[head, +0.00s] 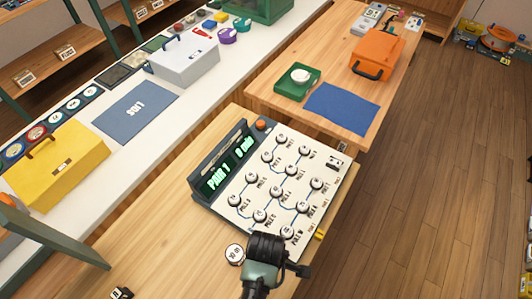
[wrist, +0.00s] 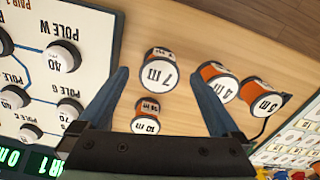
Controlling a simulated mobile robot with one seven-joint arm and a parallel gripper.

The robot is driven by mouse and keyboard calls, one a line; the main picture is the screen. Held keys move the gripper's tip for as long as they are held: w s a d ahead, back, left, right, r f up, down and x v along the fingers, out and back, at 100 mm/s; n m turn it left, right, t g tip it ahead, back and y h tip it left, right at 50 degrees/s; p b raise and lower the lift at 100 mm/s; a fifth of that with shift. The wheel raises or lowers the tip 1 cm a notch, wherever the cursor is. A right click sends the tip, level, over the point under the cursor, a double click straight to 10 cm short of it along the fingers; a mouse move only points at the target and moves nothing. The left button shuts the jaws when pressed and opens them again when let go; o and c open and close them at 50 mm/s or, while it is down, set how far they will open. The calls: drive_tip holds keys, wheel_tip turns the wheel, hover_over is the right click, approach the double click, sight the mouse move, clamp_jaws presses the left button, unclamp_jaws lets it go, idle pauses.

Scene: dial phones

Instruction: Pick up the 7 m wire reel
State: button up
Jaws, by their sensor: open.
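The 7 m wire reel (wrist: 158,74) has a white labelled face and an orange and black body. In the wrist view it lies on the wooden table, its label upside down, in the gap between my fingers. My gripper (wrist: 160,80) is open, one finger on each side; no contact with the reel is visible. A smaller reel (wrist: 147,115), its label seeming to read 10 m, is close to the 7 m reel, nearer the gripper's palm. In the head view my gripper (head: 266,250) is over the table beside the phone panel; the 7 m reel is hidden there.
A white round label (head: 235,254) shows beside my gripper in the head view.

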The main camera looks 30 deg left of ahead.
drive_tip(key=shift+f, duration=1.15)
drive_tip(key=c, duration=1.5)
